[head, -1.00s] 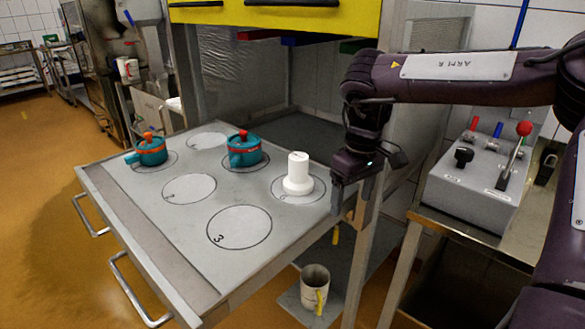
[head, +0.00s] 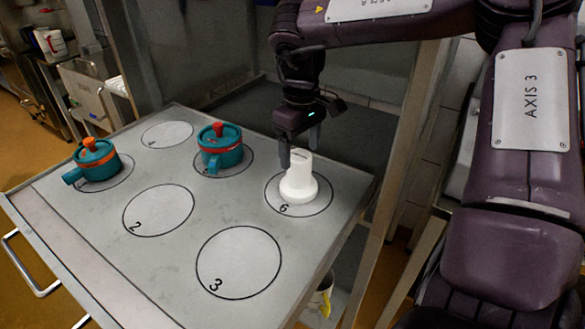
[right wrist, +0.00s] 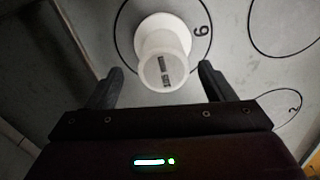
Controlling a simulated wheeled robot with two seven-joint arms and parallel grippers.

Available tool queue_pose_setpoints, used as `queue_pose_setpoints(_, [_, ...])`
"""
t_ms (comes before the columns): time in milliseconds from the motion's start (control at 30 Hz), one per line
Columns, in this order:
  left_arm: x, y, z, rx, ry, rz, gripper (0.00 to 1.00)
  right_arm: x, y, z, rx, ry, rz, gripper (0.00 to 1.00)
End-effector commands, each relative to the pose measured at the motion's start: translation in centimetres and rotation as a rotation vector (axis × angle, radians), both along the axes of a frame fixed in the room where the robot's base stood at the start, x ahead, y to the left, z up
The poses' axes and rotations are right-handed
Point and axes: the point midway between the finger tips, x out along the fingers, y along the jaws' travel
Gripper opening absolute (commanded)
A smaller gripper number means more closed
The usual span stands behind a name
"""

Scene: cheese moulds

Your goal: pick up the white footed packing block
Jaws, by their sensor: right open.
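The white footed packing block (head: 299,180) stands upright on its wide round foot inside circle 6 of the metal table (head: 100,225). In the right wrist view the block (right wrist: 164,62) shows from above, with dark marks on its top. My right gripper (head: 299,150) is open, just behind and above the block in the head view. In the right wrist view its two fingers (right wrist: 160,80) lie on either side of the block's top, apart from it. Nothing is between the fingertips that I can see gripped. My left gripper is not in view.
Circles 2 and 3 are bare. A metal post (head: 400,140) rises right of the table. A jug (head: 322,298) sits below the table edge.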

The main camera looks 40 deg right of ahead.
Motion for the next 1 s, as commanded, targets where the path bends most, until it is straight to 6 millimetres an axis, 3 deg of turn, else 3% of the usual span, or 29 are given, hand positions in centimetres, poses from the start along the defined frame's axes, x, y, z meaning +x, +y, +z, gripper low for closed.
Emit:
queue_pose_setpoints(400, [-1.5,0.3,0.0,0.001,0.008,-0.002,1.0,-0.1,0.4,-5.6,0.002,0.003,0.0,0.76])
queue_pose_setpoints(733, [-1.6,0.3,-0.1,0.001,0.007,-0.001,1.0,0.0,0.4,-6.4,0.0,-0.001,0.0,0.76])
queue_pose_setpoints(1000, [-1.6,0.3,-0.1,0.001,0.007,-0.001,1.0,0.0,0.4,-6.4,0.0,-0.001,0.0,0.42])
